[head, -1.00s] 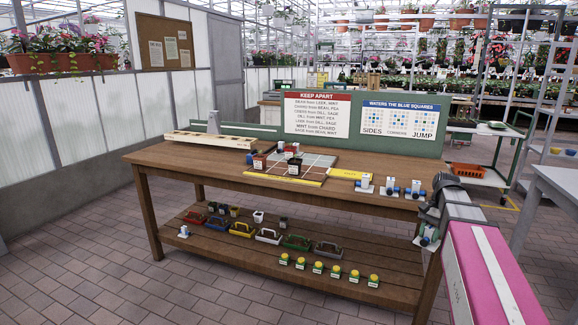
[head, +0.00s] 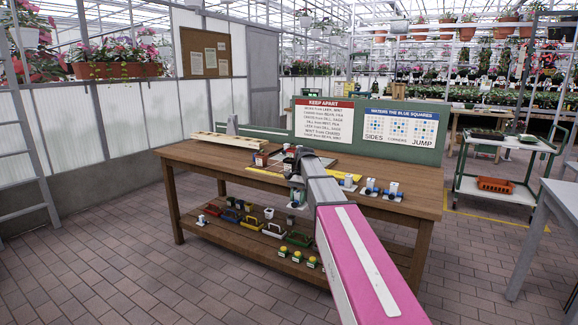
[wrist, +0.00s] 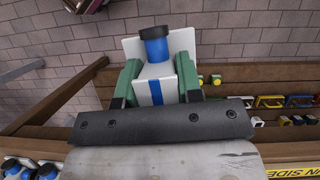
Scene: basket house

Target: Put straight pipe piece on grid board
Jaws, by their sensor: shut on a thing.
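My gripper (head: 297,187) is in front of the workbench's front edge in the head view. In the wrist view its green fingers (wrist: 157,80) are shut on a white piece with a blue stripe and a dark-and-blue round end (wrist: 155,92), which looks like the pipe piece. Whether it is the straight one I cannot tell for certain. The held piece is small in the head view (head: 296,198). The grid board (head: 328,163) lies on the bench top beyond my gripper, partly hidden by my arm. Dark and red pots (head: 261,159) stand at its left.
More white-and-blue pipe pieces (head: 371,187) stand on the bench top (head: 410,206) right of my arm. A long cream rail (head: 222,143) lies at the back left. Green backboard (head: 262,125) stands behind.

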